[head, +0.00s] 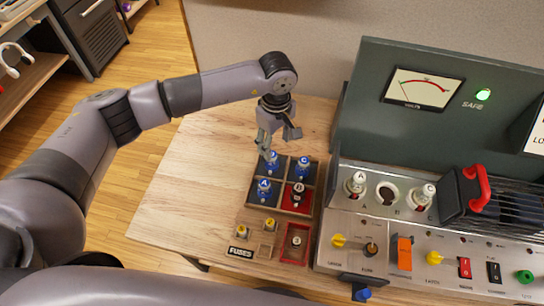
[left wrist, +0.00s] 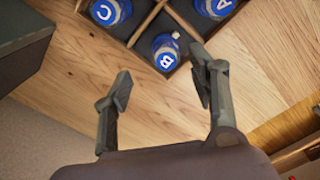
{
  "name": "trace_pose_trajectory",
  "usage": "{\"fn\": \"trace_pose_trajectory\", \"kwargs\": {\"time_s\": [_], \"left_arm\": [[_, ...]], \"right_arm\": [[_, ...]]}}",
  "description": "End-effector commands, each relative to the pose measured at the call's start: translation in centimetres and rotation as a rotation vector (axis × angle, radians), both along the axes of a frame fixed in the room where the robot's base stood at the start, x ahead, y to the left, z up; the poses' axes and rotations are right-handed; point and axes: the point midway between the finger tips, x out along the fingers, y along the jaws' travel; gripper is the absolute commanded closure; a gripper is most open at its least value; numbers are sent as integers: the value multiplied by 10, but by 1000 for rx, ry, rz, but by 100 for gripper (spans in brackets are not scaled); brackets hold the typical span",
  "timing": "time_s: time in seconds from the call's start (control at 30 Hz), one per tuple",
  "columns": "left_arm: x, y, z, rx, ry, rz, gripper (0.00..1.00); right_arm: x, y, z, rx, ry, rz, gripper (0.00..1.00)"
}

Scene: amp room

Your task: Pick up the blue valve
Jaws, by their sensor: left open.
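Three blue valves with white letters stand upright in a divided wooden tray (head: 250,204). The blue valve marked B (head: 269,162) is at the tray's back left, C (head: 303,167) at the back right, and A (head: 264,189) in front of B. In the left wrist view, B (left wrist: 165,52) lies just beyond the fingertips, with C (left wrist: 107,11) and A (left wrist: 214,5) farther off. My left gripper (head: 279,138) is open and empty, above and just behind valve B. In the head view its fingers partly overlap B's top. My right gripper is not in view.
A dark valve (head: 298,194) stands in the tray's red compartment. The table (head: 190,205) left of the tray is clear.

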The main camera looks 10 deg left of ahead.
Motion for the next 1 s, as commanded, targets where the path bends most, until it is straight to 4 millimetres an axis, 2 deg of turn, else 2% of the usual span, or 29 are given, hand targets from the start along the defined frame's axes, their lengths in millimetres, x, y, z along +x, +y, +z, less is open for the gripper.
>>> {"fn": "trace_pose_trajectory", "kwargs": {"time_s": [0.1,0.27,0.43,0.6,0.87,1.0], "left_arm": [[0,0,-12,1,1,1,46],[-1,2,-21,0,2,1,46],[-2,11,-43,1,3,2,46],[-1,11,-64,0,1,0,46],[0,11,-69,-1,-2,0,46],[0,11,-69,-1,-1,0,54]], "right_arm": [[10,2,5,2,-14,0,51],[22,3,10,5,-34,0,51],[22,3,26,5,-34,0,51],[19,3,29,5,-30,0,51],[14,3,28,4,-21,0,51],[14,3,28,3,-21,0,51]]}}
